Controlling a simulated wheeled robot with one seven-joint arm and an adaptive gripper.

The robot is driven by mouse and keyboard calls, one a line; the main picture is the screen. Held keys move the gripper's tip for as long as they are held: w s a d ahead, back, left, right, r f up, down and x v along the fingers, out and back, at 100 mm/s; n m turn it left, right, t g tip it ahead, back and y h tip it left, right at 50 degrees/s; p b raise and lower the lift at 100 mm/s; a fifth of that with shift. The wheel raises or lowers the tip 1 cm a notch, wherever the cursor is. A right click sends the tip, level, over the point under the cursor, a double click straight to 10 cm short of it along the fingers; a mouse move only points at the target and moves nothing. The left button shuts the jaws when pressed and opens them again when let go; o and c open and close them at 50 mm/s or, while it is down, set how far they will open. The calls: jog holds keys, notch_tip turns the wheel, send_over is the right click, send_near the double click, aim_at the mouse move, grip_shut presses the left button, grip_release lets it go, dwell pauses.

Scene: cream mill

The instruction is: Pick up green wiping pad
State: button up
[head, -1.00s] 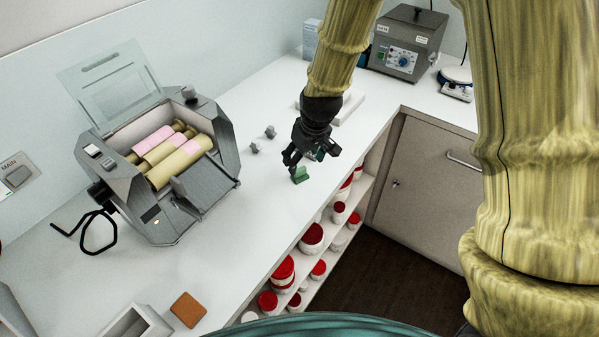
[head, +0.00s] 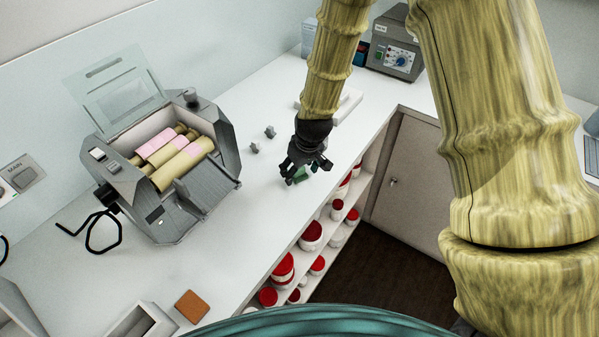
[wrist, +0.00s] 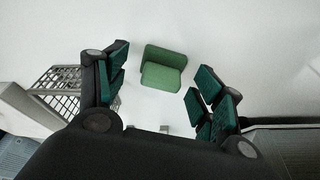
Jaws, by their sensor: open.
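The green wiping pad (head: 301,174) lies on the white worktop near its front edge, partly hidden by my gripper in the head view. In the wrist view the pad (wrist: 164,68) shows whole, a green block with a raised back part, ahead of and between my fingers. My gripper (head: 305,172) points down at the pad. In the wrist view my gripper (wrist: 158,92) is open, with dark green finger pads on both sides and nothing between them. I cannot tell how high the fingertips are above the worktop.
A grey roller mill (head: 205,205) with an open clear lid stands to the left. Two small grey pieces (head: 262,140) lie behind the pad. An orange-brown square (head: 191,306) lies near the front. Shelves of red-lidded jars (head: 311,234) are below the edge.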

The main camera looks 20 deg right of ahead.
jog(key=shift+f, duration=0.15)
jog(key=shift+c, duration=0.4)
jog(key=c, duration=0.9)
jog(key=shift+r+b, duration=1.1)
jog(key=shift+r, duration=0.7)
jog(key=s+b, duration=0.1)
jog(key=s, duration=0.4)
jog(key=s+r+b, duration=0.1)
jog(key=s+b, duration=0.1)
jog(key=s, duration=0.3)
jog(key=s+b, duration=0.1)
jog(key=s, duration=0.5)
jog(key=shift+d+r, duration=0.25)
jog(key=shift+d, duration=0.05)
